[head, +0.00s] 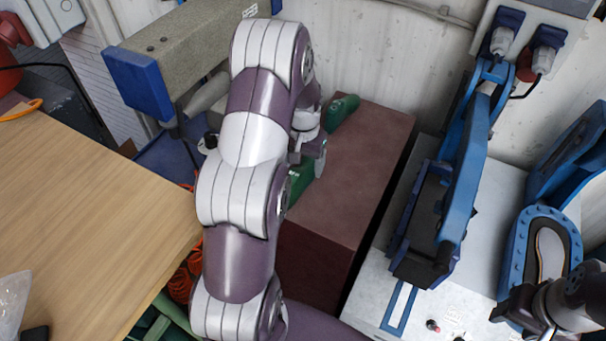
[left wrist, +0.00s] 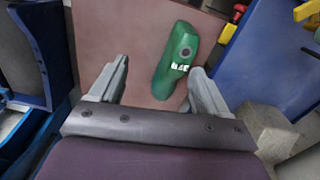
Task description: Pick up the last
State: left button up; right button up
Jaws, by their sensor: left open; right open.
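The green last (left wrist: 178,58) lies on top of a reddish-brown block in the left wrist view, with pale lettering and a dark round hole. In the head view my left arm hides its middle, and green parts of the last (head: 343,106) show on either side of the wrist. My left gripper (left wrist: 160,72) is open and empty above the block. The last lies beyond the fingertips, closer to the right-hand finger in that view. My right gripper (head: 530,312) is partly in view at the lower right of the head view, open, away from the last.
The reddish-brown block (head: 372,160) stands between a wooden table (head: 80,210) and a pale machine with blue clamp parts (head: 455,190). A blue sole-shaped mould (head: 515,250) sits at the right. Orange and green items lie in a bin beside the table.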

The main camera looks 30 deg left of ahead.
pick_arm(q)
send_near(295, 179)
jog(key=w, duration=0.1)
jog(key=w+a+f, duration=0.1)
jog(key=shift+w+a+m, duration=0.25)
jog(key=shift+w+m, duration=0.05)
jog(key=shift+m, duration=0.1)
jog(key=f+p, duration=0.1)
jog(key=f, duration=0.3)
jog(key=f+p, duration=0.2)
jog(key=f, duration=0.2)
jog(key=s+f+p, duration=0.1)
jog(key=f+p, duration=0.1)
jog(key=f, duration=0.2)
jog(key=shift+s+d, duration=0.1)
jog(key=shift+f, duration=0.1)
jog(key=c, duration=1.1)
